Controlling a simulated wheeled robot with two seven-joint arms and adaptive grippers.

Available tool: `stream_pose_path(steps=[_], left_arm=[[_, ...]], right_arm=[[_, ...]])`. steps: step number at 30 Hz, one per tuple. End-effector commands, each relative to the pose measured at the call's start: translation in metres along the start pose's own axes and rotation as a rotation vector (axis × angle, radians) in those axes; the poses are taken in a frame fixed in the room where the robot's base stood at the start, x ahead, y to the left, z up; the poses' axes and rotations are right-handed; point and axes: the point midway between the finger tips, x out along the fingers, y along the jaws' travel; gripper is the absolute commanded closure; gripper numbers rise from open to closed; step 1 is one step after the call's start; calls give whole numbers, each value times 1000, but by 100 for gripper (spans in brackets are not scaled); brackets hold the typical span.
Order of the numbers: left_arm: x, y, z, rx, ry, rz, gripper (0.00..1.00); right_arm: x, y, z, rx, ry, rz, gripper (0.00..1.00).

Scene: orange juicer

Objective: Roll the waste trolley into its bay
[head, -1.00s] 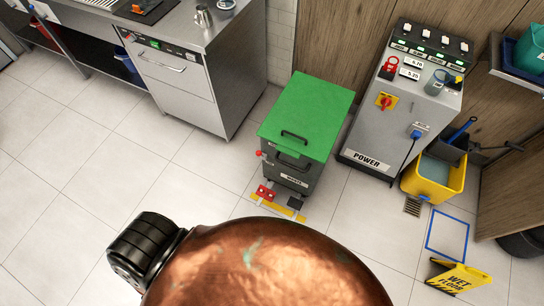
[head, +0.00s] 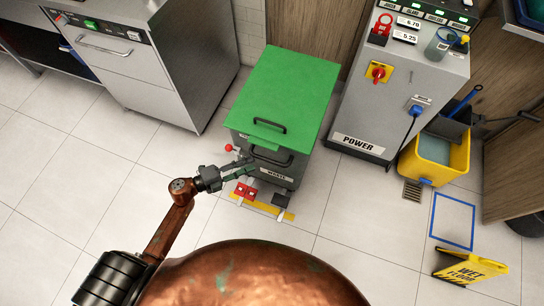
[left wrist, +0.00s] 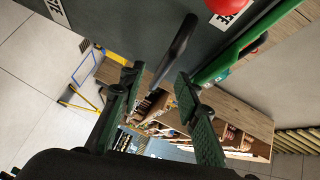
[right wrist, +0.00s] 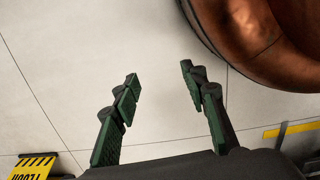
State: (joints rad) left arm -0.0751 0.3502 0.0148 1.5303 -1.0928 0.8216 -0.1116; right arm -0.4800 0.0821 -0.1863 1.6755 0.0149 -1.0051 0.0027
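The waste trolley has a green lid (head: 285,92), a dark grey body with a label, and a black front handle (head: 270,158). It stands upright between a steel dishwasher and the power cabinet. A red knob (head: 229,148) is at its left side. Red (head: 245,190) and black (head: 280,200) pedals are at its foot. My left gripper (head: 240,168) is at the trolley's front left, beside the handle. In the left wrist view it is open (left wrist: 160,95), with the dark handle bar (left wrist: 175,50) just ahead, between the finger lines. My right gripper (right wrist: 160,85) is open and empty above bare floor.
A yellow floor strip (head: 250,204) lies at the trolley's front. The power cabinet (head: 375,105) and a yellow mop bucket (head: 435,160) stand right. A blue floor outline (head: 452,220) and wet-floor sign (head: 470,267) are farther right. The dishwasher (head: 150,75) stands left. Floor in front is mostly clear.

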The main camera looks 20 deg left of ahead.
Motion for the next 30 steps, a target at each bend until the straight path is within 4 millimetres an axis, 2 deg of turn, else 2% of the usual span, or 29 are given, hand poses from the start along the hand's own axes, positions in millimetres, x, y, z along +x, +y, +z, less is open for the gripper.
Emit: stream_pose_path(steps=[4, 18, 23, 30], left_arm=[[11, -6, -13, 70, 57, 9, 70], [75, -6, -17, 69, 57, 9, 70], [83, -6, -17, 70, 56, 10, 70], [84, -7, -17, 70, 56, 10, 70]], right_arm=[[-7, 0, -4, 4, -4, -2, 60], [-56, -12, -22, 3, 0, -18, 60], [-64, -14, -24, 3, 0, -20, 60], [-65, -14, -24, 3, 0, -21, 60]])
